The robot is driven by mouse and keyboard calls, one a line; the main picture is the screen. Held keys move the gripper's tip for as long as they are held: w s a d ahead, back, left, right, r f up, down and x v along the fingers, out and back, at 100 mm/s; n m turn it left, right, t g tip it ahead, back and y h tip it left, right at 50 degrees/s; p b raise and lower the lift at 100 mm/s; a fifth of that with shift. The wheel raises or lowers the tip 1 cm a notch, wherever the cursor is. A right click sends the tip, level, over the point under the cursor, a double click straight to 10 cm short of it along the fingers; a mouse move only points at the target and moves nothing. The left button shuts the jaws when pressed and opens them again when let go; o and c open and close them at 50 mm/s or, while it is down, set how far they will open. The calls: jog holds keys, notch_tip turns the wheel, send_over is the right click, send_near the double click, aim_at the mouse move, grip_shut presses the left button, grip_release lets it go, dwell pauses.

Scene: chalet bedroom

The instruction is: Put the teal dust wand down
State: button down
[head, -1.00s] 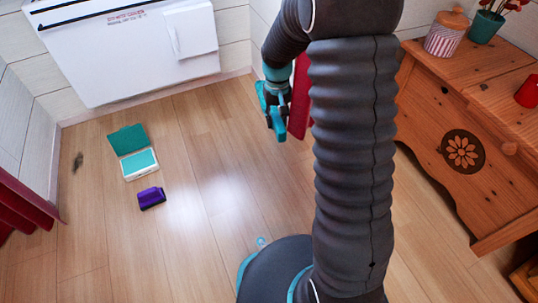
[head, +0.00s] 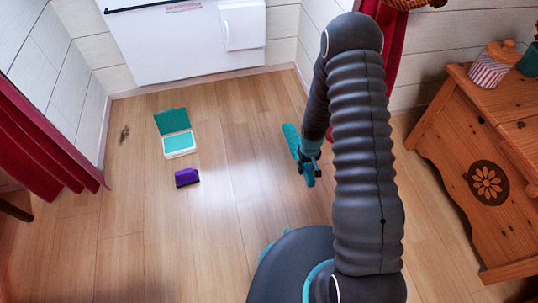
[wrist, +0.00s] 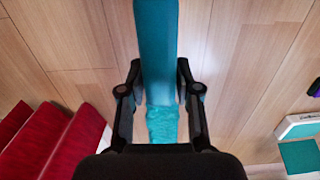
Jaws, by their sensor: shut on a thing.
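The teal dust wand (head: 291,138) is held in my gripper (head: 308,172), above the wooden floor in the head view. Its teal end sticks out past the gripper towards the back wall. In the wrist view the wand (wrist: 157,45) runs lengthwise between the two black fingers of my gripper (wrist: 159,78), which are shut on it. A fuzzy-looking teal part (wrist: 162,124) lies nearer the wrist. My arm hides some of the floor on the right.
An open teal-and-white case (head: 179,145) and a purple block-like thing (head: 187,178) lie on the floor to the left. A dark smudge (head: 124,134) is near the left wall. A wooden cabinet (head: 455,150) stands at right. The floor (head: 235,130) between case and gripper is clear.

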jog(key=w+a+f, duration=0.1)
jog(key=a+f, duration=0.1)
jog(key=a, duration=0.1)
jog(key=a+f, duration=0.3)
jog(key=a, duration=0.1)
jog(key=w+a+f, duration=0.1)
jog(key=a+f, duration=0.1)
jog(key=a, duration=0.2)
jog(key=shift+w+a+f, duration=0.15)
jog(key=shift+w+f, duration=0.05)
jog(key=shift+w, duration=0.1)
jog(key=shift+f+b, duration=0.35)
jog(key=shift+f, duration=1.55)
jog(key=shift+f, duration=0.1)
jog(key=c, duration=0.8)
grip_release()
